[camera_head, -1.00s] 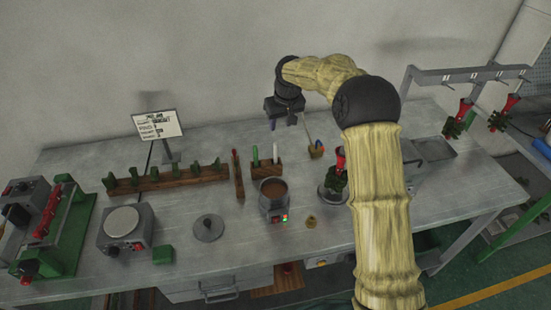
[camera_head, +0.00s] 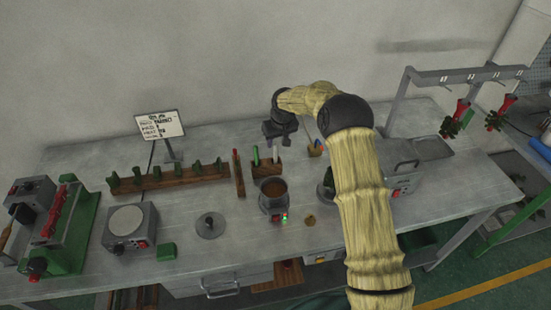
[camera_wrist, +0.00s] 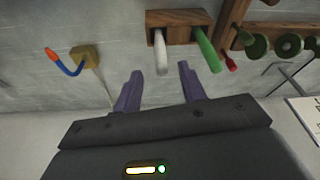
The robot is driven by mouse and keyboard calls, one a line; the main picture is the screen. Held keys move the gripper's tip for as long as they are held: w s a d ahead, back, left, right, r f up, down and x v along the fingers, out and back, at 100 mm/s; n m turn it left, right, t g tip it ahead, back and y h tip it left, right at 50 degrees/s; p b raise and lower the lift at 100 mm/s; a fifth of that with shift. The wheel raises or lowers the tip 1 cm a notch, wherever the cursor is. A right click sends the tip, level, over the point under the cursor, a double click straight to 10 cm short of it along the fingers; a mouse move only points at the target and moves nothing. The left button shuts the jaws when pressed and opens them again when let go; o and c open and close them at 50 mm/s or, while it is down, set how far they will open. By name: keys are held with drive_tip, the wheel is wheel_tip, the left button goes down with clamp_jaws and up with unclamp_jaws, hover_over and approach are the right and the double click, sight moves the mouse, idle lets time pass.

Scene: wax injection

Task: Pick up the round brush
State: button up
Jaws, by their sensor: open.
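A small wooden holder (camera_head: 266,170) stands near the back middle of the table. A green-handled tool (camera_head: 256,155) and a white-handled tool (camera_head: 275,154) stand upright in it. They also show in the wrist view, green (camera_wrist: 207,50) and white (camera_wrist: 161,53). Their lower ends are hidden, so I cannot tell which is the round brush. My gripper (camera_head: 280,140) is open and empty, just above and behind the holder. In the wrist view the fingers (camera_wrist: 158,82) are apart, with the white handle lined up between them and the green one to the right.
A small tan block (camera_wrist: 86,56) with a blue, red-tipped tool is left of the fingers in the wrist view. A long wooden rack (camera_head: 170,180), a wax pot (camera_head: 272,195) and a sign (camera_head: 160,125) stand nearby. The wall is close behind.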

sight(275, 147)
drive_tip(key=shift+p+x, duration=1.4)
drive_tip(key=shift+x, duration=1.15)
drive_tip(key=shift+a, duration=0.2)
drive_tip(key=shift+w, duration=0.1)
clamp_jaws()
